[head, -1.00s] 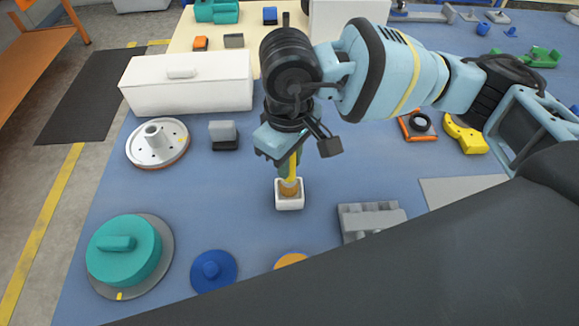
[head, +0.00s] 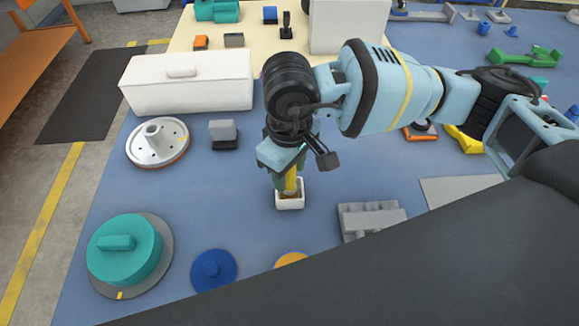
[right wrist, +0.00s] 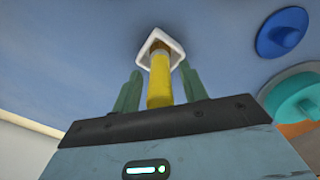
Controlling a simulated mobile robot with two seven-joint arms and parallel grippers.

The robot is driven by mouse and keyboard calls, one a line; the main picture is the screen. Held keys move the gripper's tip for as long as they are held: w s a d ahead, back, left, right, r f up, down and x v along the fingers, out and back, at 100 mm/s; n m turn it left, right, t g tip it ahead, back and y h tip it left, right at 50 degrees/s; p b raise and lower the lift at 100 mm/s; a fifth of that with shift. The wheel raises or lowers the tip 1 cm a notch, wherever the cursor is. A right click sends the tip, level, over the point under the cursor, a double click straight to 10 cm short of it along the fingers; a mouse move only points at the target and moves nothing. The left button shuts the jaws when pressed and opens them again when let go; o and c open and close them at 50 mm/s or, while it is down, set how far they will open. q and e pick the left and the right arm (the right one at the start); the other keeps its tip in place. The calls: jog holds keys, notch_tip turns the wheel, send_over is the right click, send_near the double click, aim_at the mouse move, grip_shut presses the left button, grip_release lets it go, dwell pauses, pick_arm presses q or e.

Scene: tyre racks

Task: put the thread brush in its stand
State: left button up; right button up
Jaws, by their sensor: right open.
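The thread brush (head: 291,182) has a yellow handle and a brown lower end. It stands roughly upright with its lower end inside the opening of the small white square stand (head: 290,204). In the right wrist view the yellow handle (right wrist: 160,82) leads to the white stand (right wrist: 141,55). My right gripper (head: 287,184) is over the stand, its green fingers open on either side of the handle. In the right wrist view a gap shows between each finger and the handle. The upper handle is hidden by the gripper in the head view. My left gripper is out of view.
A grey block (head: 368,220) lies right of the stand. A blue knobbed disc (head: 213,270) and a teal lidded disc (head: 124,249) are at front left. A white flanged disc (head: 158,143) and a long white box (head: 188,82) lie farther back. Blue surface around the stand is clear.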

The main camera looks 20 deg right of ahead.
notch_tip(320, 180, up, 12)
jog(key=shift+r, duration=0.2)
dwell(0.4)
dwell(0.5)
